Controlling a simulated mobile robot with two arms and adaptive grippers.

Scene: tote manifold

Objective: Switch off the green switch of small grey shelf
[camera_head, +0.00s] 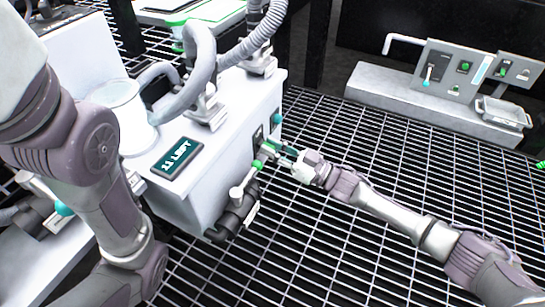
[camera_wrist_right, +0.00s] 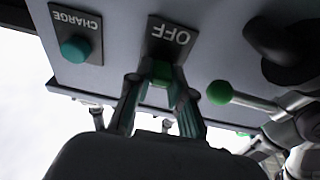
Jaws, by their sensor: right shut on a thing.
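The green switch (camera_wrist_right: 161,72) sits below a dark plate marked OFF (camera_wrist_right: 172,40) on a grey panel face in the right wrist view. My right gripper (camera_wrist_right: 160,85) has its two fingers on either side of this switch, shut on it. In the head view, my right gripper (camera_head: 272,150) is at the right side of a white-grey box (camera_head: 205,205), whose top carries a lit label. The fingers hide most of the switch there. My left arm shows at the left of the head view, but its gripper is out of the picture.
A teal CHARGE button (camera_wrist_right: 75,49) is beside the OFF plate. A green-knobbed lever (camera_wrist_right: 219,92) sticks out close to my right fingers. Hoses (camera_head: 200,60) rise from the box top. A grey bench (camera_head: 390,90) with switch panels stands far right. Grating floor between is clear.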

